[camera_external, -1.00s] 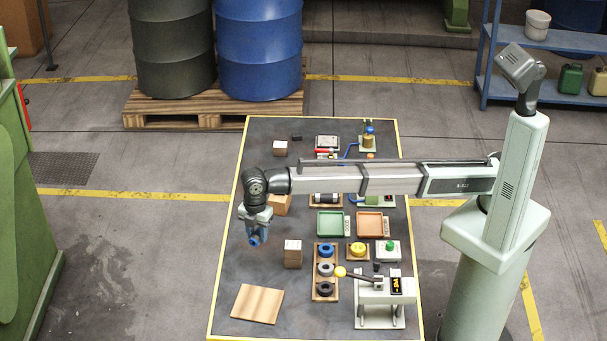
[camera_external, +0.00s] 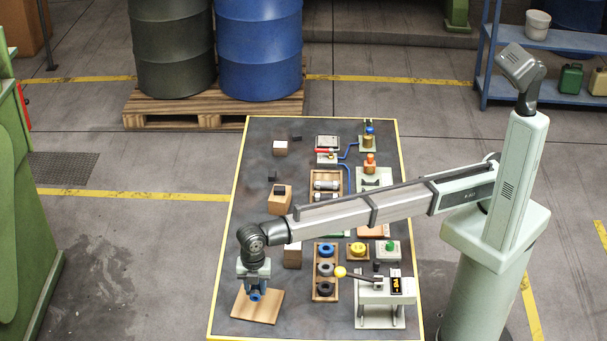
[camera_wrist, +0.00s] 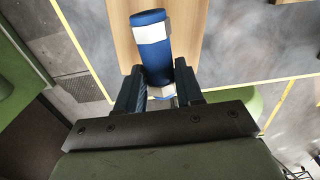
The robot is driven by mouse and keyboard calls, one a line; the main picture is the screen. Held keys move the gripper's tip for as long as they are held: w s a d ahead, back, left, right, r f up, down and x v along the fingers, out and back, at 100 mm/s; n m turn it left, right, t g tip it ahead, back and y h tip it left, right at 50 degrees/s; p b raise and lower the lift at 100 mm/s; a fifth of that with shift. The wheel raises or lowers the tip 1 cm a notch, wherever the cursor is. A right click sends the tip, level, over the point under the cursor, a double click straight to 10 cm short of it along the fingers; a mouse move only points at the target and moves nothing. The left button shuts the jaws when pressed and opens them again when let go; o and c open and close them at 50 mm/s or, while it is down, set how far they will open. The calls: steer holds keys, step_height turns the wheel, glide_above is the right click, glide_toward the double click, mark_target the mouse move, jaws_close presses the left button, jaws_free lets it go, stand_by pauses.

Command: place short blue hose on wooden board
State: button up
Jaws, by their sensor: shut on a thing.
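The short blue hose (camera_wrist: 152,47) is a blue cylinder with a white band. My gripper (camera_wrist: 160,90) is shut on it, with one dark finger on each side in the wrist view. In the external view the hose (camera_external: 255,295) shows as a small blue end below my gripper (camera_external: 254,287). The wooden board (camera_external: 244,312) lies flat at the front left of the table, and the hose appears over its upper part. The board (camera_wrist: 190,22) also shows behind the hose in the wrist view. I cannot tell whether the hose touches the board.
A wooden tray with rings (camera_external: 325,290) lies to the right of the board. A grey-green lever press (camera_external: 381,305) stands further right. A wooden block (camera_external: 292,262) is partly hidden by my arm. The dark table (camera_external: 222,285) is bare around the board.

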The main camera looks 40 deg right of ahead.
mark_target(257, 307)
steer(key=shift+f, duration=2.75)
steer(key=shift+f, duration=0.15)
steer(key=o, duration=1.1)
steer(key=shift+c, duration=0.2)
step_height(257, 307, up, 12)
steer(key=shift+r, duration=0.2)
